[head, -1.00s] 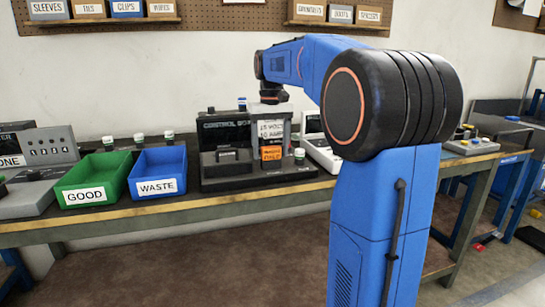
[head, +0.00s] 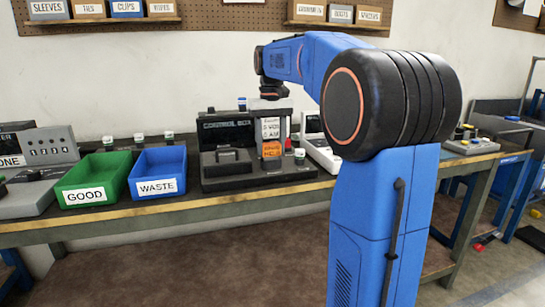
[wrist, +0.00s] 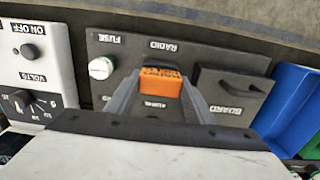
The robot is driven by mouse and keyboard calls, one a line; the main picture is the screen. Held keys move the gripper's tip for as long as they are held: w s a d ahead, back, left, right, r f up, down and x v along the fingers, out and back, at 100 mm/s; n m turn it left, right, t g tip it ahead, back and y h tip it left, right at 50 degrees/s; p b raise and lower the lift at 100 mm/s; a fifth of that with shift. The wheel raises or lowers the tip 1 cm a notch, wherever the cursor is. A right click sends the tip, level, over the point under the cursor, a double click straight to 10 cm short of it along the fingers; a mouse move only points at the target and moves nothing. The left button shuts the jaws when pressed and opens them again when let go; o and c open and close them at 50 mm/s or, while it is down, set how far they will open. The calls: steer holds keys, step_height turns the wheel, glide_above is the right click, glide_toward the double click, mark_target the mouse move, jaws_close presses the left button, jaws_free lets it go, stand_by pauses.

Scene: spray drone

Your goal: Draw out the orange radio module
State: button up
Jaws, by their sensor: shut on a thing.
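The orange radio module (head: 271,150) stands upright at the right part of the dark control box (head: 226,176). In the wrist view the module (wrist: 160,83) shows its orange face between the two grey fingers, just in front of the RADIO label. My gripper (head: 272,140) points down over it and is shut on it; the gripper also shows in the wrist view (wrist: 157,98). The module's lower end is hidden, so I cannot tell how much of it still sits in its slot.
A board with a handle (wrist: 232,92) and a white-capped fuse (wrist: 101,68) flank the module closely. A meter with a knob (wrist: 35,85) stands beside the box. The blue WASTE bin (head: 158,172) and green GOOD bin (head: 93,180) stand to the left, apparently empty.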

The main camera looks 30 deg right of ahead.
mark_target(270, 143)
steer(key=shift+r, duration=2.35)
steer(key=shift+a, duration=0.1)
